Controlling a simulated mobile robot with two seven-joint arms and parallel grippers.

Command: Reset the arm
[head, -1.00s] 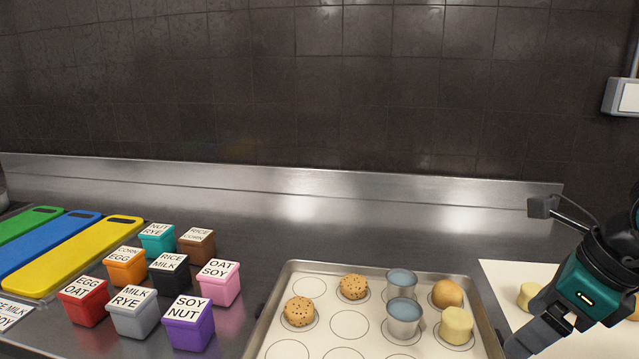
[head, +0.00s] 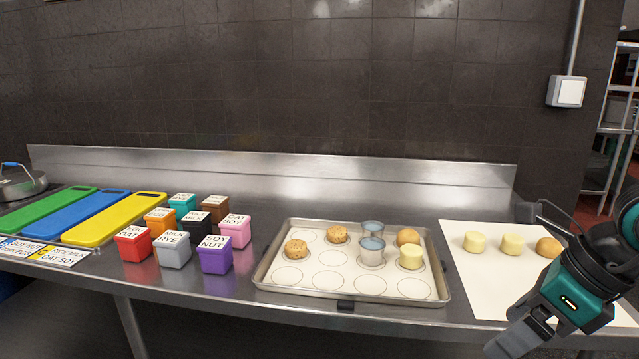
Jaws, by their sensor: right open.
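My right gripper (head: 512,275) shows at the lower right in the head view, its arm coming in from the right edge. Its jaws are open, with one finger low by the counter's front edge and the other up near the white sheet (head: 478,285). Nothing shows between the fingers. My left gripper is out of view.
A metal tray (head: 262,277) on the steel counter holds seeded balls, metal cups, a brown ball and a pale cylinder. Pale pieces (head: 511,244) and a brown ball (head: 549,247) lie on the white sheet. Labelled tubs (head: 215,256) and coloured boards (head: 112,222) stand left.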

